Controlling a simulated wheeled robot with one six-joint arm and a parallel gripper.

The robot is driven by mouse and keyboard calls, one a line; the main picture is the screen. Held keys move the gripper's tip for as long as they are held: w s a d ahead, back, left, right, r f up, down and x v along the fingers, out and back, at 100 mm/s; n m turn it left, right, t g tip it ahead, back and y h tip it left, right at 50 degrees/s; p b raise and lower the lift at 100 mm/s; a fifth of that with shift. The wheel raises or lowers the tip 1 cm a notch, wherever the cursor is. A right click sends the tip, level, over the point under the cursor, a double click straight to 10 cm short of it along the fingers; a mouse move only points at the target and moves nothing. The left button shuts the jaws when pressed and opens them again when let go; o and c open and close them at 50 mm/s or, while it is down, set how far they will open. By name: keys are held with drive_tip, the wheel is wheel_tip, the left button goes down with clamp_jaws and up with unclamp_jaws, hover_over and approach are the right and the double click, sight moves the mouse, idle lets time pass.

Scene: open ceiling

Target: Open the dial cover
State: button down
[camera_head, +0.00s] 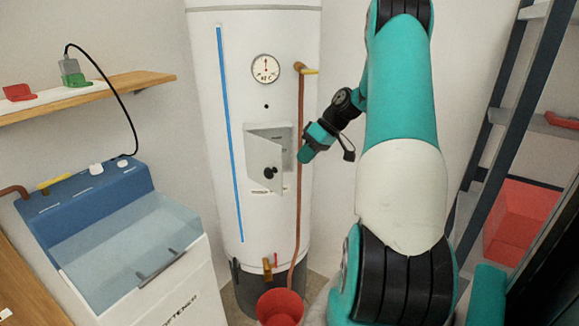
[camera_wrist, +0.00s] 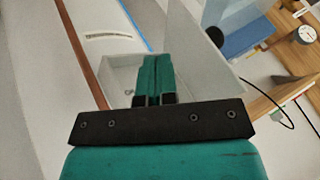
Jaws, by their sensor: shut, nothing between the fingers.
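The dial cover (camera_head: 262,155) is a pale grey flap on the front of the white water heater (camera_head: 215,100). It stands swung out at an angle from a shallow recess (camera_head: 286,150), its left side near the heater. A dark knob (camera_head: 270,172) shows at its lower part. In the wrist view the cover (camera_wrist: 205,45) is a pale panel right of my fingers, and the recess (camera_wrist: 121,76) lies behind them. My gripper (camera_head: 304,156) is just right of the recess. Its teal fingers (camera_wrist: 155,75) are together and empty; I cannot tell whether they touch the cover.
A copper pipe (camera_head: 300,140) runs down the heater close to my gripper. A red bucket (camera_head: 280,308) stands below. The blue and white softener (camera_head: 120,230) and a wooden shelf (camera_head: 100,95) are left. A dark rack (camera_head: 510,120) stands right.

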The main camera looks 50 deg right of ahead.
sight(280, 181)
drive_tip(key=a, duration=0.1)
drive_tip(key=w+a+f+p, duration=0.1)
drive_tip(key=a, duration=0.1)
drive_tip(key=a+f+p, duration=0.1)
drive_tip(key=shift+w+a, duration=0.2)
drive_tip(key=shift+a, duration=0.4)
drive_tip(key=shift+f, duration=0.1)
drive_tip(key=shift+s, duration=0.1)
